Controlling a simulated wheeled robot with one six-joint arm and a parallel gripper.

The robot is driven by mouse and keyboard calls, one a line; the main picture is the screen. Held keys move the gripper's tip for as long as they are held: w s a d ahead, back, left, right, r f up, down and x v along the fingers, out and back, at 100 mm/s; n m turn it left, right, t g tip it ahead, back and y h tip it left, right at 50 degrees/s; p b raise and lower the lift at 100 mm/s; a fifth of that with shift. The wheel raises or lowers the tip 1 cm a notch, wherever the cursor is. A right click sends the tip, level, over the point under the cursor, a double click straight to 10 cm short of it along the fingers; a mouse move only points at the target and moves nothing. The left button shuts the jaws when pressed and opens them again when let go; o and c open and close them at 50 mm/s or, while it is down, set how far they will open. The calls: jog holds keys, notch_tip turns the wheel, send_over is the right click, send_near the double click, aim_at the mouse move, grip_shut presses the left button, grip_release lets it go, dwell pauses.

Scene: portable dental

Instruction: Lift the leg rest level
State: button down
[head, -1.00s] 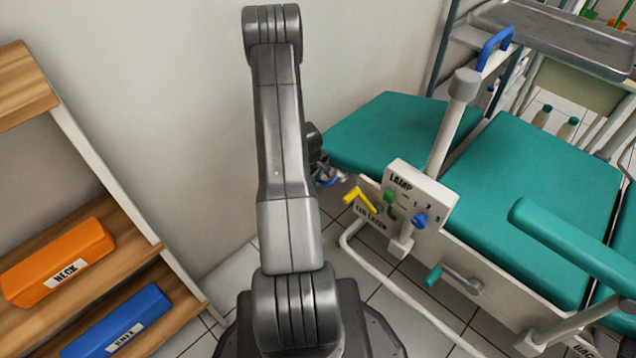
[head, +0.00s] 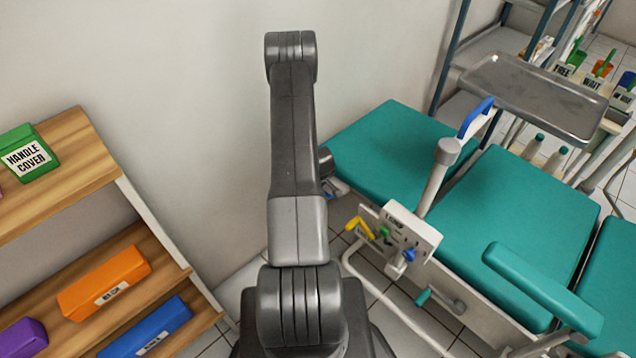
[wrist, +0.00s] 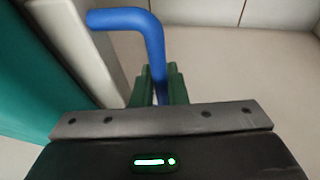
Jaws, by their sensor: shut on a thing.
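The leg rest (head: 390,150) is the teal panel at the far left end of the chair, beside the teal seat (head: 500,235). Its tilt is hard to judge from the head view. A bent blue handle (wrist: 130,18) shows in the wrist view, beside a cream frame (wrist: 75,40) and a teal surface (wrist: 22,75). My gripper (wrist: 160,90) has green fingers, shut on the handle's straight part. In the head view my arm stands in front and hides most of my gripper near the leg rest's left corner.
A cream control panel (head: 405,228) with a yellow lever (head: 358,228) and blue knob (head: 408,254) stands near my arm. A post with a blue handle (head: 476,117) rises beside the seat. A metal tray (head: 530,95) is behind. Wooden shelves (head: 75,170) stand left.

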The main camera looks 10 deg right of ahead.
jog(key=shift+w+r+t+p, duration=0.1)
jog(key=shift+r+t+p, duration=0.2)
jog(key=shift+r+p, duration=1.6)
jog(key=shift+f+p, duration=0.55)
jog(key=shift+p, duration=0.2)
jog(key=shift+w+r+p, duration=0.15)
jog(key=shift+w+p, duration=0.05)
jog(key=shift+p, duration=0.1)
jog(key=c, duration=1.5)
grip_release()
jog(key=shift+s+r, duration=0.1)
jog(key=shift+o, duration=0.2)
jog(key=shift+s, duration=0.1)
jog(key=v, duration=1.3)
jog(key=shift+s+d+r, duration=0.15)
jog(key=shift+d+r, duration=0.05)
jog(key=shift+d, duration=0.1)
